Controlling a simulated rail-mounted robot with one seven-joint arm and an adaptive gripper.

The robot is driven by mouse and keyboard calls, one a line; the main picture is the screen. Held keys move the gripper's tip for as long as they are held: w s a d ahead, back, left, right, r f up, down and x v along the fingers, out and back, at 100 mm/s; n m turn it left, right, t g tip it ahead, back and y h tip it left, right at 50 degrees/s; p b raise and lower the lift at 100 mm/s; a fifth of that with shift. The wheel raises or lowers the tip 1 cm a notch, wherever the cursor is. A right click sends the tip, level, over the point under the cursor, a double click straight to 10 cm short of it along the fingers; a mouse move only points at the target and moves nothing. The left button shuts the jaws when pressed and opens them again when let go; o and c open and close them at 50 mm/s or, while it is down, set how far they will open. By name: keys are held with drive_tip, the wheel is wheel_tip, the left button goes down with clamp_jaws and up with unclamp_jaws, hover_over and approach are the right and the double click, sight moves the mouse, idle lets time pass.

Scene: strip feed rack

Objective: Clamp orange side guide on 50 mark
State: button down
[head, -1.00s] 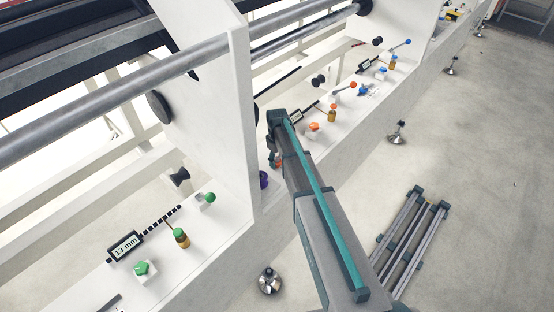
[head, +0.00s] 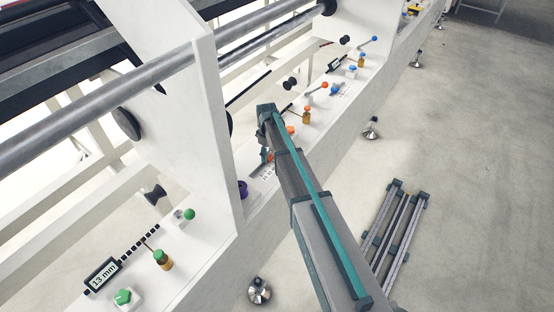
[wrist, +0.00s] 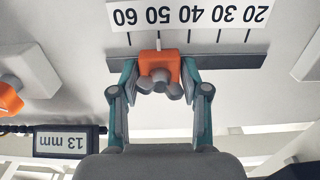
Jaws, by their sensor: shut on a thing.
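The orange side guide (wrist: 158,68) is a small block with a grey wing knob (wrist: 158,84), on a dark rail under a scale. In the wrist view its top edge lines up with the tick below the upside-down 50 on the white scale (wrist: 190,16). My gripper (wrist: 160,88) is shut on the guide, with one finger on each side. In the head view my gripper (head: 267,150) is low over the white bench, and its arm hides the guide.
In the head view a white upright plate (head: 190,130) stands left of my gripper. An orange-ball lever (head: 324,86) lies beyond it.

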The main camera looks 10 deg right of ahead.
drive_tip(key=shift+d, duration=0.1)
drive_tip(key=c, duration=0.6)
unclamp_jaws()
drive_tip(key=shift+c, duration=0.2)
drive_tip(key=shift+r, duration=0.1)
wheel_tip(320, 180, up, 12)
